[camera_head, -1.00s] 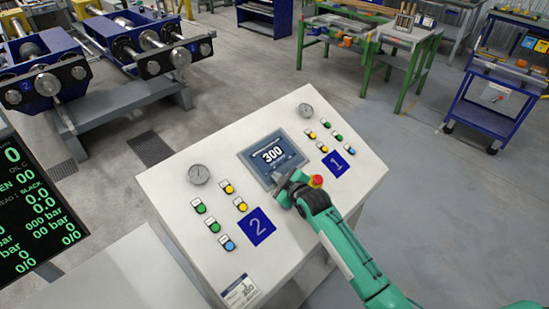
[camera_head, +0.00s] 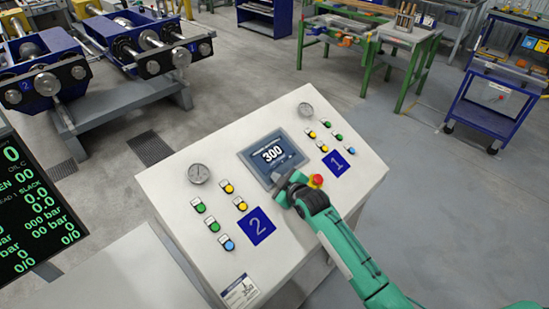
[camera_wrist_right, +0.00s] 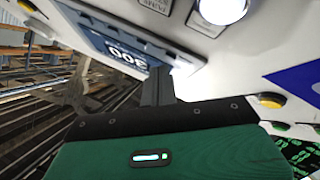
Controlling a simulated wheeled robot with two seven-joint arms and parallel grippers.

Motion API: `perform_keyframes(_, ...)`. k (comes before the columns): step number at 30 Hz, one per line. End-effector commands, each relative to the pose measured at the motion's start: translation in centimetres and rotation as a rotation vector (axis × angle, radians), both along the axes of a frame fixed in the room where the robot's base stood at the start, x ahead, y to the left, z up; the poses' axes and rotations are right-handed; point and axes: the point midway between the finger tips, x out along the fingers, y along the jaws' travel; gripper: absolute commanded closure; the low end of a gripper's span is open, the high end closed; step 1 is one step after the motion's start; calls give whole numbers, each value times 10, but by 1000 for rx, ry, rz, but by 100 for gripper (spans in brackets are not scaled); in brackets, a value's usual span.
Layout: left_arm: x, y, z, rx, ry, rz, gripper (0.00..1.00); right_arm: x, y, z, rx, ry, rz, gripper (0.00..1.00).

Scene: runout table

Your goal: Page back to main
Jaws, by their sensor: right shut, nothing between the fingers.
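The control console's screen (camera_head: 272,155) is lit and shows a large 300 with smaller text that I cannot read. It also shows at a steep slant in the right wrist view (camera_wrist_right: 125,55). My right gripper (camera_head: 277,184) is shut and empty at the screen's lower edge, and its fingers (camera_wrist_right: 158,86) point at the panel there. I cannot tell whether the fingertips touch the screen. The gripper hides part of the screen's lower edge. My left gripper is not in view.
The sloped white console (camera_head: 180,180) carries several coloured buttons, two gauges and blue plates marked 1 (camera_head: 337,163) and 2 (camera_head: 256,226). A red emergency-stop button (camera_head: 316,181) sits close beside my right gripper. A dark readout board (camera_head: 35,215) stands at the left.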

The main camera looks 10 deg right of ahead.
Motion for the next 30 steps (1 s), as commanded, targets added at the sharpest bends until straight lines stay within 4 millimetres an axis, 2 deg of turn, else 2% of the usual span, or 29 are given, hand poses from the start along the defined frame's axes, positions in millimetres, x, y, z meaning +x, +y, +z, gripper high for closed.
perform_keyframes(30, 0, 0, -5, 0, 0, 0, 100, 3, 2, -8, -1, 0, 0, 100)
